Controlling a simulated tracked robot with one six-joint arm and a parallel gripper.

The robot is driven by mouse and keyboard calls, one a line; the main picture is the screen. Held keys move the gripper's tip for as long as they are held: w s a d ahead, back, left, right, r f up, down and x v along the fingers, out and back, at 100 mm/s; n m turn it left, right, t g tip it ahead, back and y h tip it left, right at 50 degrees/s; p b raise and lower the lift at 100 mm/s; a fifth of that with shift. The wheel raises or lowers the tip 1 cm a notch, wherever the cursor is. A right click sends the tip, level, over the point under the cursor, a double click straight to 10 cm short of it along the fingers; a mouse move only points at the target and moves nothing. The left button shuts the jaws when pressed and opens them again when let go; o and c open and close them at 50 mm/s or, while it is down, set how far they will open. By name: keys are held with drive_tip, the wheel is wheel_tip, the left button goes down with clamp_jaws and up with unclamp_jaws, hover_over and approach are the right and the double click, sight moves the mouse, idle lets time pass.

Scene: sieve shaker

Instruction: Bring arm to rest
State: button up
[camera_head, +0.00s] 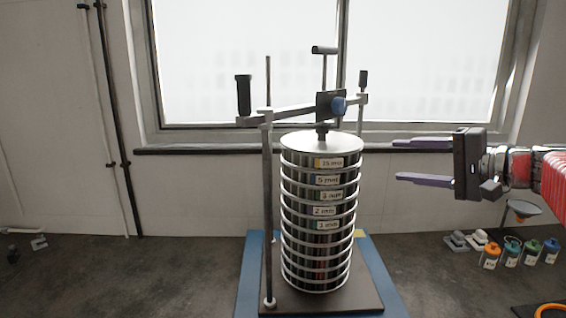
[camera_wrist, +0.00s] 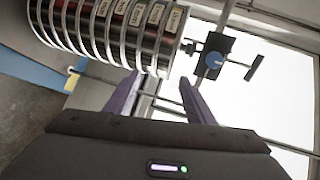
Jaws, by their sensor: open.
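My gripper (camera_head: 408,161) is open and empty in the head view. It points left, with its two purple fingers apart, to the right of the sieve stack and not touching it. The sieve stack (camera_head: 318,240) stands upright in the shaker frame, a column of metal sieves with size labels and a lid on top.
The shaker stands on a dark base over a blue mat (camera_head: 250,275). Several small capped bottles (camera_head: 511,253) and a funnel (camera_head: 524,208) are at the right, below my arm. A window (camera_head: 430,60) and its sill are behind. The bench left of the shaker is mostly clear.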

drive_tip(key=s+a+f+n+g+h, duration=0.1)
drive_tip(key=s+a+f+g+h, duration=0.15)
drive_tip(key=s+f, duration=0.55)
drive_tip(key=s+a+f+g+h, duration=0.2)
drive_tip(key=s+f+g+h, duration=0.15)
drive_tip(key=f, duration=0.85)
drive_tip(key=s+a+f+n+h, duration=0.2)
drive_tip(key=s+a+f+n, duration=0.1)
drive_tip(key=s, duration=0.4)
drive_tip(key=s+a+f+n+h, duration=0.2)
drive_tip(key=s+a+n, duration=0.3)
drive_tip(key=s, duration=0.3)
drive_tip(key=shift+s+f, duration=0.3)
drive_tip(key=shift+f, duration=0.55)
